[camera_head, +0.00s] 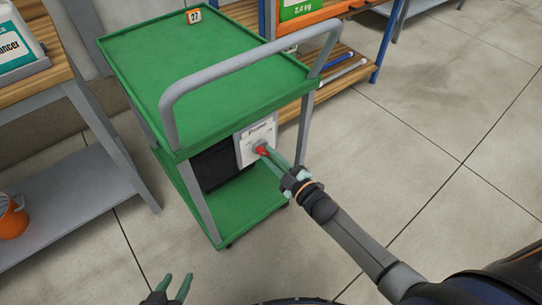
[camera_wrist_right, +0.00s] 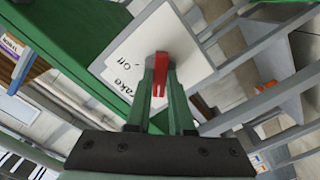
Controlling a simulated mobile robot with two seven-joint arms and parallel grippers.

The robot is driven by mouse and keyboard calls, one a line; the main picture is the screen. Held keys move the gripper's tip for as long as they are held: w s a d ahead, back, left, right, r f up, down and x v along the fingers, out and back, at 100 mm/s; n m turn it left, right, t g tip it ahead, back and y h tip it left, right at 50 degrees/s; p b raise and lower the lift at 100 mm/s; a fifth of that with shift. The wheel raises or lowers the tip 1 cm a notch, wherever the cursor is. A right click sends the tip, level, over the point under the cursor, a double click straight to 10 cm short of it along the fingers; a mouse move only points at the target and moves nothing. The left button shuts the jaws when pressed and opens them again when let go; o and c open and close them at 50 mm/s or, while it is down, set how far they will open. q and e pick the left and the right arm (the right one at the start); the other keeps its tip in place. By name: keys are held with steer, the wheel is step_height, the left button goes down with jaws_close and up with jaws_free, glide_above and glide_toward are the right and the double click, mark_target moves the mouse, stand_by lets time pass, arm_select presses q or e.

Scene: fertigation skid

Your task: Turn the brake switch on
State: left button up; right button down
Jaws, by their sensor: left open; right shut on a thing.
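The brake switch is a red lever (camera_head: 262,150) on a white panel (camera_head: 257,133) at the side of a green cart (camera_head: 205,65). In the right wrist view the red lever (camera_wrist_right: 161,68) stands between the green fingers of my right gripper (camera_wrist_right: 161,88). The panel (camera_wrist_right: 190,30) there shows "Off" and part of the word "Brake". My right gripper (camera_head: 268,155) is shut on the lever, and its fingers hide part of it. My left gripper (camera_head: 178,287) is open and empty at the bottom of the head view, away from the cart.
The cart's grey handle (camera_head: 250,65) arches above the panel. A table with a grey lower shelf (camera_head: 60,200) and an orange object (camera_head: 13,217) stands at left. A wooden-shelved rack (camera_head: 335,70) is behind the cart. The floor at right is clear.

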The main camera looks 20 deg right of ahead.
stand_by(0.5)
steer(key=c, duration=0.8)
jaws_free()
steer(key=p+v, duration=0.2)
steer(key=v, duration=1)
steer(key=shift+s, duration=0.25)
